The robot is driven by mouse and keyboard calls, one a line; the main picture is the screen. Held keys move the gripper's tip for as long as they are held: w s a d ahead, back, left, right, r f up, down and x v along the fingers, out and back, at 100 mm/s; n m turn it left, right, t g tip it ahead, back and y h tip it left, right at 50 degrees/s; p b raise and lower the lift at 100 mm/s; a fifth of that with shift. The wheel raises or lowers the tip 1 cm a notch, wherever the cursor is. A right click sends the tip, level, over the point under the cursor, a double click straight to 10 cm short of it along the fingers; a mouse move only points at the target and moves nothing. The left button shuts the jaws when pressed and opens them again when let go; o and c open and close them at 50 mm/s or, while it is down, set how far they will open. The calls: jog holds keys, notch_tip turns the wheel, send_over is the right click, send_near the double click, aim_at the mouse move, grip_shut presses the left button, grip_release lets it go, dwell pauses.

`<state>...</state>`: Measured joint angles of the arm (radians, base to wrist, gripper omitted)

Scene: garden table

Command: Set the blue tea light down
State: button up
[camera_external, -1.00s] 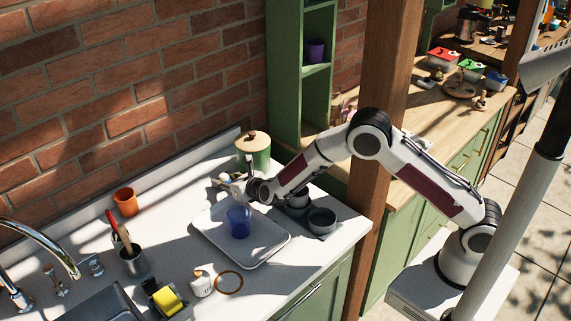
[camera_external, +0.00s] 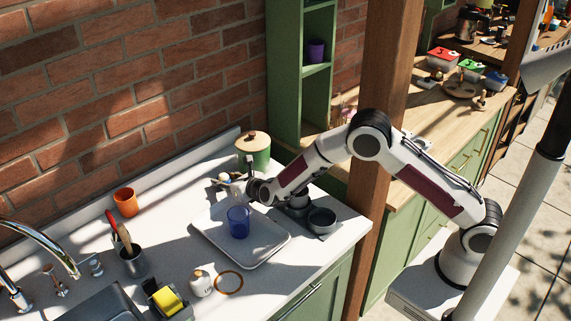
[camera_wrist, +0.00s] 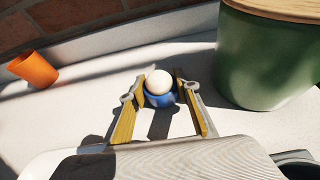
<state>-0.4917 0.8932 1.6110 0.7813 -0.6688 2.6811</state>
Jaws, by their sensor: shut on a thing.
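The blue tea light (camera_wrist: 161,99) is a small blue cup with a round white top. In the wrist view it sits between the fingertips of my gripper (camera_wrist: 159,84), which is shut on it. It is upright over the pale counter (camera_wrist: 70,105), behind the tray. I cannot tell whether its base touches the counter. In the external view my gripper (camera_external: 228,181) is low, between the tray and the green canister. The tea light is too small there to make out clearly.
A white tray (camera_external: 264,252) with a blue see-through cup (camera_external: 238,222) is in front of my gripper. A green canister (camera_external: 258,153) with a wooden lid stands close on the right in the wrist view. An orange cup (camera_wrist: 35,69) stands left. Counter between is clear.

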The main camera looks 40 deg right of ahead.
jog(key=shift+s+d+f, duration=0.1)
jog(key=shift+s+f, duration=0.05)
jog(key=shift+f, duration=0.35)
jog(key=shift+s+f, duration=0.15)
jog(key=shift+f, duration=0.3)
jog(key=o, duration=1.2)
jog(key=shift+s, duration=0.15)
jog(key=shift+v, duration=1.2)
jog(key=shift+s+r, duration=1.95)
jog(key=shift+s, duration=0.25)
